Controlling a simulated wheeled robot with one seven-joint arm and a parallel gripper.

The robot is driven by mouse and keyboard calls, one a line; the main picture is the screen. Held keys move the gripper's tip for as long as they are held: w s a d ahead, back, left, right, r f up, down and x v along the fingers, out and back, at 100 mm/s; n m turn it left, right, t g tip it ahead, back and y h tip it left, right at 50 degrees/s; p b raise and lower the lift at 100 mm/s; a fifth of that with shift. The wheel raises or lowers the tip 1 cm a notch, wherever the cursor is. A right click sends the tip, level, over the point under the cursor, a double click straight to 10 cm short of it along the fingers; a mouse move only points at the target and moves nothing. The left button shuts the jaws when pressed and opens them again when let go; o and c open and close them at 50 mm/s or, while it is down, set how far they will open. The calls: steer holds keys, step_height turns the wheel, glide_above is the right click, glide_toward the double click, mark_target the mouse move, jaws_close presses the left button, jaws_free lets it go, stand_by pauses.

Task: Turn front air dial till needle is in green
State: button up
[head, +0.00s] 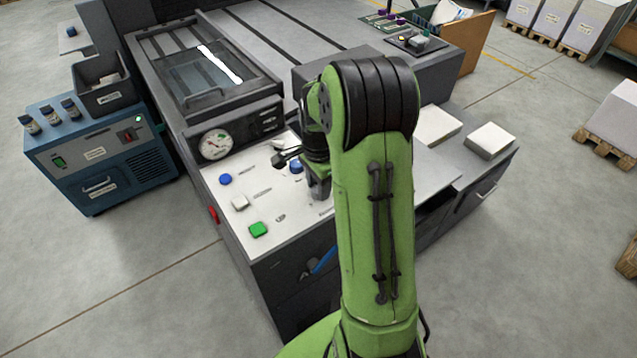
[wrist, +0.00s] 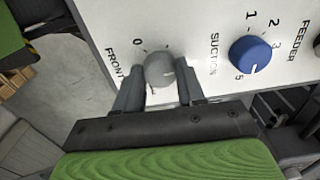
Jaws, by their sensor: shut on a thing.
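The grey front dial (wrist: 159,67) sits on the white panel beside the printed word FRONT in the wrist view. My gripper (wrist: 158,84) is shut on it, one finger on each side. In the head view my gripper (head: 318,187) is down at the panel, and my arm and gripper hide the front dial. The round gauge (head: 215,145) has a white face with coloured zones on the machine's dark front. Its needle is too small to read against the green.
A blue suction dial (wrist: 251,54) is close to the right of my gripper in the wrist view. The panel (head: 270,200) also carries a blue knob (head: 225,179), a white button (head: 240,202) and a green button (head: 258,229). A blue cabinet (head: 100,155) stands left.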

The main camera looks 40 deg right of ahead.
stand_by(0.3)
steer(key=o, duration=1)
steer(key=shift+o, duration=0.2)
steer(key=shift+r, duration=0.1)
step_height(320, 180, up, 16)
steer(key=p, duration=0.4)
steer(key=shift+f, duration=0.2)
stand_by(1.1)
steer(key=s+a+r+n+t, duration=0.2)
steer(key=s+a+r+n, duration=0.3)
steer(key=a+n, duration=0.1)
steer(key=s+a+n+t, duration=0.3)
steer(key=s+a+n, duration=0.6)
steer(key=s+n, duration=0.3)
steer(key=shift+s+f+t, duration=0.25)
steer(key=shift+s+t, duration=0.05)
steer(key=shift+s, duration=0.9)
